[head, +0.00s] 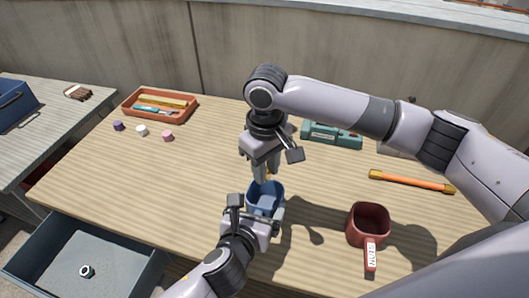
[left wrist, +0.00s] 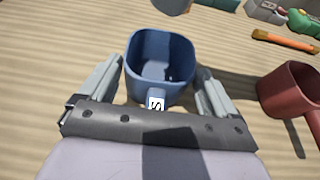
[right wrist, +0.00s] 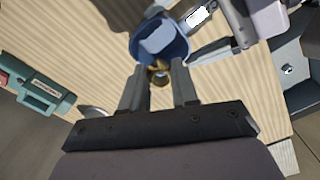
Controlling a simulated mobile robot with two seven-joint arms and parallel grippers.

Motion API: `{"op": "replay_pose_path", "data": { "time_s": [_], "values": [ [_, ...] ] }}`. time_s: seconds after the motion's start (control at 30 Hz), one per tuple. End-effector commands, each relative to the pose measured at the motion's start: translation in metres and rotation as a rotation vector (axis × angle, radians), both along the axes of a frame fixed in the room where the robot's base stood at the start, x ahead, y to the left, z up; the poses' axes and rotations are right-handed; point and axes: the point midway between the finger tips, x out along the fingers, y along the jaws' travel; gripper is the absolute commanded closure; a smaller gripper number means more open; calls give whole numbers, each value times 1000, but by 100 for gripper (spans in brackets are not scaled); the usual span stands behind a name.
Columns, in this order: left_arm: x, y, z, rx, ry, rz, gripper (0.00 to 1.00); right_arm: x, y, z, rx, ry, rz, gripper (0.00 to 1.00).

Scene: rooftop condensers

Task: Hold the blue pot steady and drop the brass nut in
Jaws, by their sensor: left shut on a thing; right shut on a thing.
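The blue pot (head: 266,190) stands on the wooden table, and its handle carries a white label. My left gripper (head: 257,208) is shut on it from the near side; in the left wrist view the blue pot (left wrist: 160,75) is upright between the fingers and its visible inside looks empty. My right gripper (head: 263,176) points down just above the pot, shut on the brass nut (head: 269,171). In the right wrist view the brass nut (right wrist: 159,67) shows between the fingertips, at the pot's rim in the picture. The exact height gap cannot be told.
A red pot (head: 368,218) with a labelled handle stands to the right. An orange bar (head: 412,181) and a green case (head: 330,134) lie behind it. An orange tray (head: 160,104) and several small caps are at the back left. An open grey drawer (head: 40,254) is front left.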

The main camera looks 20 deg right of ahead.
Motion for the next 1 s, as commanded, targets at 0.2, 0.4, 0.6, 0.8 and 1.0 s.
{"op": "replay_pose_path", "data": {
  "time_s": [0.2,0.4,0.6,0.8,1.0],
  "values": [
    [0,0,1,-1,-1,0,28,-1,-1,-19,0,-1,1,100],
    [0,0,1,-1,-1,-1,28,-1,-1,-25,0,0,1,100],
    [0,0,1,-1,-1,0,28,-1,-1,-35,1,0,2,100],
    [0,0,1,-1,-1,-1,28,-1,-1,-43,0,0,2,100],
    [0,0,1,-1,-1,0,28,-1,-1,-44,0,-1,3,100]
  ]
}}
